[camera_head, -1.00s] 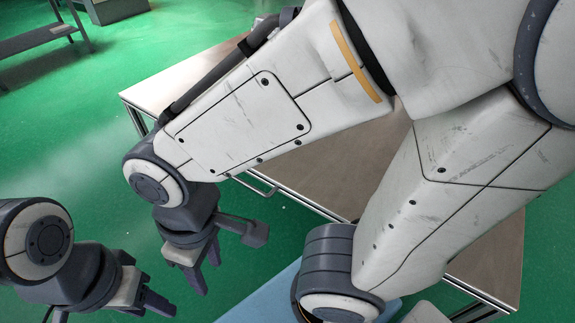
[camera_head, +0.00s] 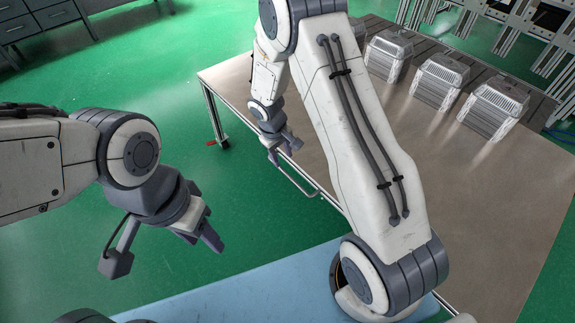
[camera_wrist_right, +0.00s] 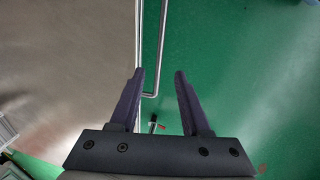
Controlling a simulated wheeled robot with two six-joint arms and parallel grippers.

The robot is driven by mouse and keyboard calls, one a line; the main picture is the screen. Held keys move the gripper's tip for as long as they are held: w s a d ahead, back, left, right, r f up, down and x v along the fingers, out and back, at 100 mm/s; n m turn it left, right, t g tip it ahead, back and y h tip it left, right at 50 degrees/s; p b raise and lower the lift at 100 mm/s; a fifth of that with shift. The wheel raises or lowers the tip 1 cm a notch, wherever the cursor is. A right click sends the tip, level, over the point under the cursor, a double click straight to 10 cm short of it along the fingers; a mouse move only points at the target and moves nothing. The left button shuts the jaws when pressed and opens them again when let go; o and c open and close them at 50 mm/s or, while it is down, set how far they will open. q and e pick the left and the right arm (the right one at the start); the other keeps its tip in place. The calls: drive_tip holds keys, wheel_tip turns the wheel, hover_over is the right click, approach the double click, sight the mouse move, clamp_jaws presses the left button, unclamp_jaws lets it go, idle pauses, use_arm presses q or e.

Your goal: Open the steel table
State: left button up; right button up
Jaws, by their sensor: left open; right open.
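The steel table (camera_head: 460,165) has a brown-grey top and a thin metal bar handle (camera_head: 297,181) along its near edge. My right gripper (camera_head: 287,158) is open by the handle's far end. In the right wrist view the handle (camera_wrist_right: 158,60) runs up the picture from between the open fingertips (camera_wrist_right: 158,74) of my right gripper, with its bent end in the gap. I cannot tell whether the fingers touch it. My left gripper (camera_head: 208,236) is open and empty over the green floor, left of the table and apart from it.
Several ribbed metal cases (camera_head: 440,82) stand along the table's back side. A light blue surface (camera_head: 250,290) lies in front. Grey drawer cabinets (camera_head: 50,22) stand at the far left. The green floor (camera_head: 150,65) left of the table is clear.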

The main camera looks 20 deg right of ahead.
sight(288, 176)
drive_tip(key=f, duration=0.3)
drive_tip(key=d+f+b, duration=0.1)
drive_tip(key=f, duration=0.3)
drive_tip(key=d+f+b, duration=0.1)
drive_tip(key=f, duration=0.2)
drive_tip(key=shift+w+f, duration=0.2)
drive_tip(key=shift+w, duration=0.15)
clamp_jaws()
idle(0.9)
